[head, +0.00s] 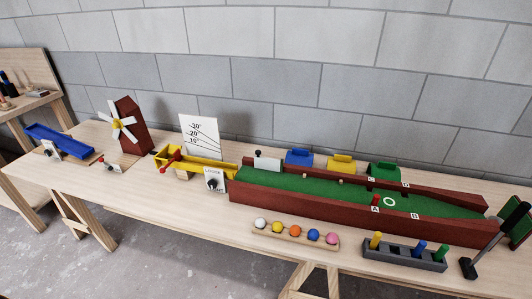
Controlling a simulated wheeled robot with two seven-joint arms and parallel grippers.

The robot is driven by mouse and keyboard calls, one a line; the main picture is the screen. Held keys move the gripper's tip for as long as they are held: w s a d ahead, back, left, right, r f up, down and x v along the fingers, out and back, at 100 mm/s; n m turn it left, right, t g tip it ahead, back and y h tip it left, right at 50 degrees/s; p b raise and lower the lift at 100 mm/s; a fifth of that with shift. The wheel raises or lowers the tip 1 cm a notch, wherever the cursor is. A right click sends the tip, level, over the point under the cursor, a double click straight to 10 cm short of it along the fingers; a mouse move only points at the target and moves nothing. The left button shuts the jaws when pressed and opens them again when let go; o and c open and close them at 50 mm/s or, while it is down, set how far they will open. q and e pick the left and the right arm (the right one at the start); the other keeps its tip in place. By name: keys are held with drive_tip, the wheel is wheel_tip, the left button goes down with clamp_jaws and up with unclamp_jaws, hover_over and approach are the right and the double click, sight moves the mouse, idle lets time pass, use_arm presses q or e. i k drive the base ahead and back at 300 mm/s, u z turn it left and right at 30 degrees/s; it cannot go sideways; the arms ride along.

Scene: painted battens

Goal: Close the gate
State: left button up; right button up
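A white panel with a black knob (265,162) stands upright near the left end of the green lane (320,188), towards its far side. It looks like the gate, but I cannot be sure of this. The yellow chute (205,167) meets the lane's left end. The panel's lower edge and whether it blocks the chute's mouth cannot be made out. Neither of my grippers is in view.
A rack of coloured balls (297,236) and a grey holder with coloured pegs (405,252) stand in front of the lane. A black-headed mallet or putter (468,268) is at right. A windmill (130,125) and blue trough (60,140) are at left.

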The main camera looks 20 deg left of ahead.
sight(266, 164)
drive_tip(key=z, duration=0.55)
drive_tip(key=k, duration=0.6)
drive_tip(key=z, duration=0.75)
drive_tip(key=i, duration=0.75)
drive_tip(key=u, duration=0.6)
drive_tip(key=i, duration=0.7)
drive_tip(key=u, duration=0.75)
